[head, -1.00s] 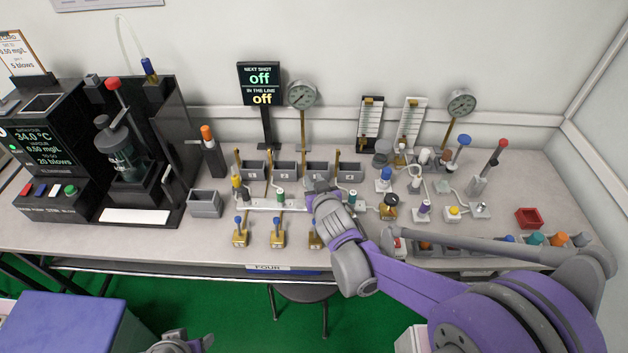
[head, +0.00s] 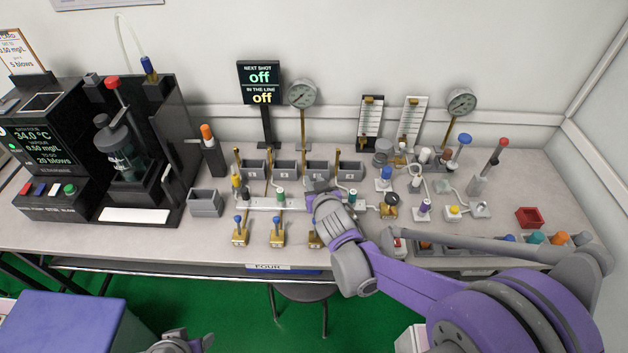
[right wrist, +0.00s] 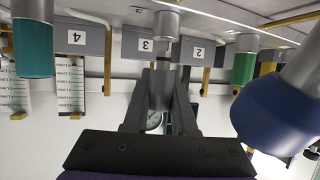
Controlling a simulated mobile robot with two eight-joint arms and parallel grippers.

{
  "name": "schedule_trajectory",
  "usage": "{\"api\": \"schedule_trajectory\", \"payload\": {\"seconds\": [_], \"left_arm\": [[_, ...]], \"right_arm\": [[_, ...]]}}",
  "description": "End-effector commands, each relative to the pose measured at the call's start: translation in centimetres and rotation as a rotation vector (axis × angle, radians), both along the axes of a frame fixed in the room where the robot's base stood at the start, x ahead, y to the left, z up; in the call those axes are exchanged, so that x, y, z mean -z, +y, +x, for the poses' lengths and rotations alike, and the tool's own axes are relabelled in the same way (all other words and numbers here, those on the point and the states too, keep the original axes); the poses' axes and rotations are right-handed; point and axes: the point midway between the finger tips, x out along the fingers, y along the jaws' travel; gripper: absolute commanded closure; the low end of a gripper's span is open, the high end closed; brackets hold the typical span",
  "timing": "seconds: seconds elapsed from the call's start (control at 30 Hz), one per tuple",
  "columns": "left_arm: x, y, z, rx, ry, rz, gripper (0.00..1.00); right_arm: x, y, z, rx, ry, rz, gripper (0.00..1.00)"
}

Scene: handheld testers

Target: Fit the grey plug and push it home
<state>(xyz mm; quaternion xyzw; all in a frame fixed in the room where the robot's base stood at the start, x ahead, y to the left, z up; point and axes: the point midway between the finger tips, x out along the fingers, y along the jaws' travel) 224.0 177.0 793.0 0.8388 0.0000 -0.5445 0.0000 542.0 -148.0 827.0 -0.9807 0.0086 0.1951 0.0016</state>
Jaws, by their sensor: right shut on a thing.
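My right gripper (head: 318,194) is over the white rail (head: 262,203), between the green plug (head: 280,193) and the teal plug (head: 352,196). In the right wrist view, which is upside down, its fingers (right wrist: 160,98) are shut on the grey plug (right wrist: 160,88). The plug's thin dark stem meets the mouth of a silver socket (right wrist: 166,22) in front of the bin marked 3 (right wrist: 146,46). How deep the stem sits I cannot tell. The hand hides the plug in the head view. Part of my left gripper (head: 180,343) shows at the bottom edge, away from the bench; its jaws are unclear.
Blue-topped brass valves (head: 277,232) stand in front of the rail, and grey bins (head: 286,169) behind it. A dark blue knob (right wrist: 280,112) is close beside my fingers in the wrist view. The sign (head: 259,83) reads off twice. A red tray (head: 529,217) is at right.

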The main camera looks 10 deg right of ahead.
Motion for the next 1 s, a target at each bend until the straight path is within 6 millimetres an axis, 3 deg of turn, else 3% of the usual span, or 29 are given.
{"api": "schedule_trajectory", "payload": {"seconds": [1.0], "left_arm": [[1.7, 0.0, 0.0, 0.000, 0.006, 0.000, 0.45]], "right_arm": [[2.3, 0.0, 0.0, 0.000, 0.000, 0.000, 1.00]]}}
